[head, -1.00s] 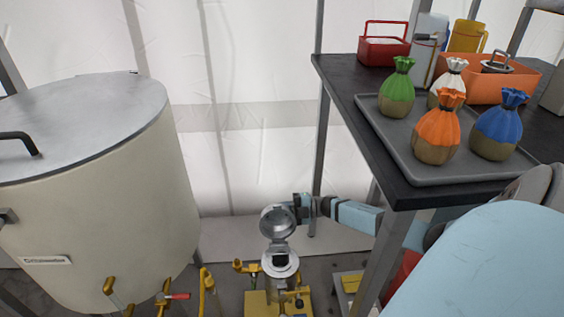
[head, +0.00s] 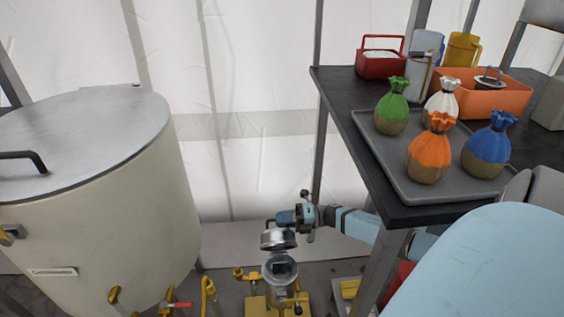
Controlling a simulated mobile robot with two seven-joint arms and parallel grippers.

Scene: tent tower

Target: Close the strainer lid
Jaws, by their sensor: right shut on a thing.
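The strainer (head: 281,277) is a round metal housing low in the middle of the head view, on a yellow base. Its metal lid (head: 278,239) is hinged open and tilted above the housing's mouth, with a gap between them. My right gripper (head: 284,219) comes in from the right and is shut on the lid at its upper edge. The fingertips are small and partly hidden against the lid. My left gripper is not in view.
A big cream tank (head: 105,205) with a metal top stands at the left, with yellow valves (head: 208,290) below. At the right, a dark table (head: 345,90) carries a grey tray (head: 402,180) with several coloured sacks. Its front leg stands close to my right arm.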

